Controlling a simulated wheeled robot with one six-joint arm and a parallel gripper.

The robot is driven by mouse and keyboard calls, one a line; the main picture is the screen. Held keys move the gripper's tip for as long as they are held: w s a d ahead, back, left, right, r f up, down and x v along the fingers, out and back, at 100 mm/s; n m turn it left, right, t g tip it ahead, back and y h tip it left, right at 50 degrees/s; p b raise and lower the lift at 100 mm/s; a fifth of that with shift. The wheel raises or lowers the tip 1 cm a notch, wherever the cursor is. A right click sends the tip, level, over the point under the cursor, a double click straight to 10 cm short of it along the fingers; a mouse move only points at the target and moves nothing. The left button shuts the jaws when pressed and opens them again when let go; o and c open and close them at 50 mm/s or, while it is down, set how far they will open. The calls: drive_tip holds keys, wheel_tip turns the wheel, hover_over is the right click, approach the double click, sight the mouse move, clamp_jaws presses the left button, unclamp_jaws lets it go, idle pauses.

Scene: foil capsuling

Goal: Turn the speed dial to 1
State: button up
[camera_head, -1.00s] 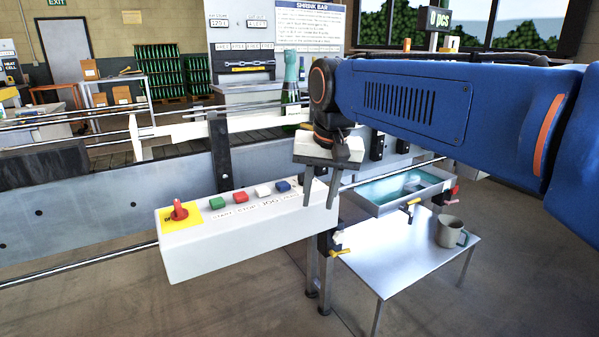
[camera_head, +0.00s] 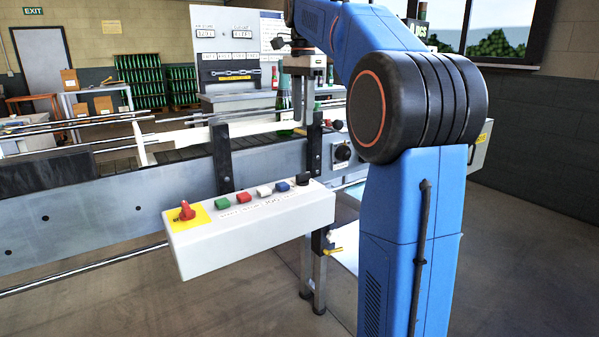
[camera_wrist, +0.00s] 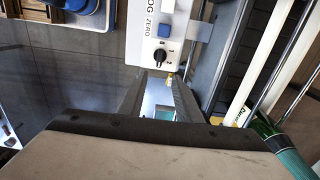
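The speed dial is a small black knob (camera_head: 302,180) on the right end of the white control box (camera_head: 250,228), beyond the blue button. In the wrist view the black dial (camera_wrist: 160,56) sits beside the ZERO label, with small marks around it; its exact setting is too small to read. My gripper (camera_head: 303,122) points down, above and apart from the dial in the head view. In the wrist view its two fingers (camera_wrist: 158,85) are spread with an empty gap, and the dial lies just beyond their tips.
Green, red, white and blue buttons (camera_head: 264,191) and a red switch on a yellow plate (camera_head: 187,211) share the box. Another black knob (camera_head: 343,152) is on the machine behind. A green bottle (camera_wrist: 285,150) stands near the gripper. My arm hides much of the right side.

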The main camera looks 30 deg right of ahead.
sight(303, 178)
wheel_tip(303, 178, down, 17)
drive_tip(key=shift+f, duration=0.2)
idle(0.6)
clamp_jaws()
